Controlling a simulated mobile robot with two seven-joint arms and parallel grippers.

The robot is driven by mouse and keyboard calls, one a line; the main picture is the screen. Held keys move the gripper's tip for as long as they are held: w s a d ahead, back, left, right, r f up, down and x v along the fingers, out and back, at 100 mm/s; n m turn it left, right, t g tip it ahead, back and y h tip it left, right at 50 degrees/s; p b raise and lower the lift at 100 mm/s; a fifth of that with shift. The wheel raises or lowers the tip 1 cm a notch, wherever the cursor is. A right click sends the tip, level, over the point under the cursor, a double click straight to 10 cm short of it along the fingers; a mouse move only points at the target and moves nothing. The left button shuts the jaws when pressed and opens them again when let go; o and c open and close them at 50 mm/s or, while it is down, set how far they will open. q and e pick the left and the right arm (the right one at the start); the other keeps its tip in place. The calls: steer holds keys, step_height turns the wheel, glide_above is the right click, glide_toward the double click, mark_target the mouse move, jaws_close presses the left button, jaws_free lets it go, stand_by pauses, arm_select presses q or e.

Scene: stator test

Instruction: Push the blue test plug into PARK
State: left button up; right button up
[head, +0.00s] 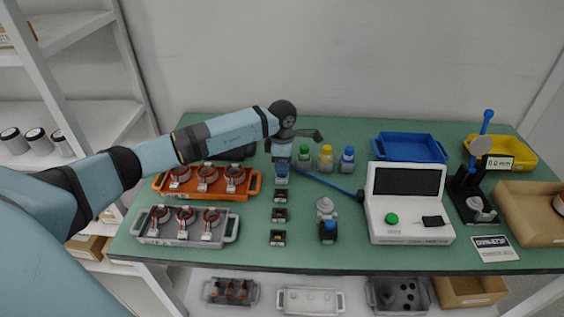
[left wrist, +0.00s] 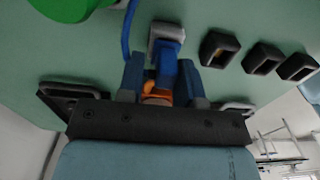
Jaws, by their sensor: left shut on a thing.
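My left gripper (head: 282,160) points down over the back end of a row of sockets. It is shut on the blue test plug (left wrist: 168,72); its fingers (left wrist: 161,82) stand on either side of the plug and an orange part shows between them. The plug's front overlaps a light grey socket (left wrist: 164,30), which differs from the black ones in the row. I cannot tell how deep the plug sits in it. No PARK label is readable. A blue cable (head: 325,186) runs from the plug to the white tester (head: 408,215). My right gripper is not in view.
Black sockets (head: 280,214) line up in front of the plug. An orange tray (head: 207,190) and a grey tray (head: 187,232) with stators stand left. Capped bottles (head: 326,158) stand close behind right. A blue tray (head: 409,148) is farther right.

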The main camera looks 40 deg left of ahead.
arm_select(q)
steer(key=shift+f, duration=0.25)
steer(key=o, duration=1)
steer(key=shift+r, duration=0.2)
step_height(320, 180, up, 13)
steer(key=shift+r, duration=0.2)
stand_by(0.4)
steer(key=shift+f, duration=0.1)
